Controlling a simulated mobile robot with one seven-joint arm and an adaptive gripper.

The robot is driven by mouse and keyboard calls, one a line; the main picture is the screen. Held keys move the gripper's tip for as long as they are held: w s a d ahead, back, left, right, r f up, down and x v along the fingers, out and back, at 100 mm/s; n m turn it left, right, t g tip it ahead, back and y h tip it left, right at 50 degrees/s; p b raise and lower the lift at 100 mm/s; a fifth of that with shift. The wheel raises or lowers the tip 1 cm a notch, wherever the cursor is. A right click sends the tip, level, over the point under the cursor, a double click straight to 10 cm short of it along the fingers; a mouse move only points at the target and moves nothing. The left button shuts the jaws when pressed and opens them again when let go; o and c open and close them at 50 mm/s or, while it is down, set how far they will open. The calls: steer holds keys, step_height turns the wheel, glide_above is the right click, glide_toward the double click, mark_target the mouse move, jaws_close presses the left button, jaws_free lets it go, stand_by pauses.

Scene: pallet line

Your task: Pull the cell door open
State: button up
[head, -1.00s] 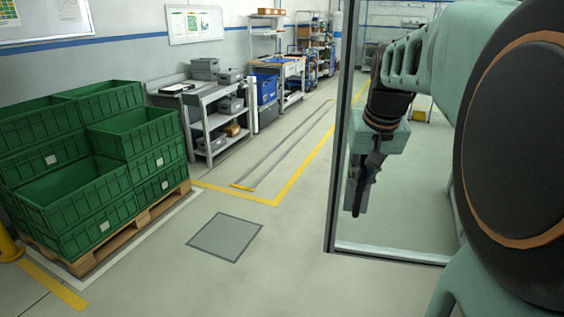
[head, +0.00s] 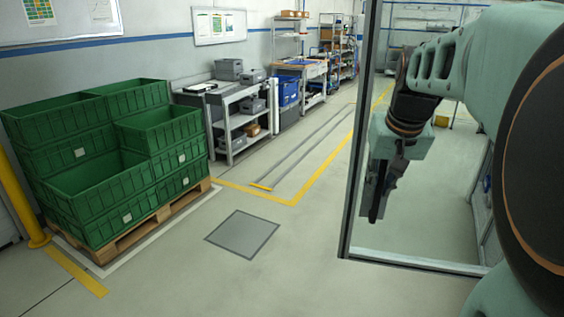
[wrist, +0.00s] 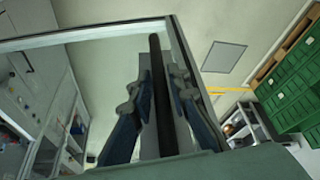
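The cell door is a clear panel in a grey metal frame; its free upright edge (head: 357,150) and bottom rail (head: 415,262) show in the head view. Its frame also crosses the wrist view (wrist: 90,35). The door handle, a dark straight bar (wrist: 160,95), runs between the two fingers of my gripper (wrist: 161,78) in the wrist view. The fingers lie close on both sides and look shut on it. In the head view my gripper (head: 376,200) points down beside the free edge; the handle there is mostly hidden by the fingers.
Green crates (head: 105,190) stand on a wooden pallet (head: 150,222) at the left, near a yellow post (head: 22,205). Grey work carts (head: 228,125) line the back wall. The floor around the dark floor plate (head: 242,233) is clear.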

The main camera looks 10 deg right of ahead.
steer(key=shift+o, duration=1.1)
step_height(320, 180, up, 10)
steer(key=shift+r, duration=0.1)
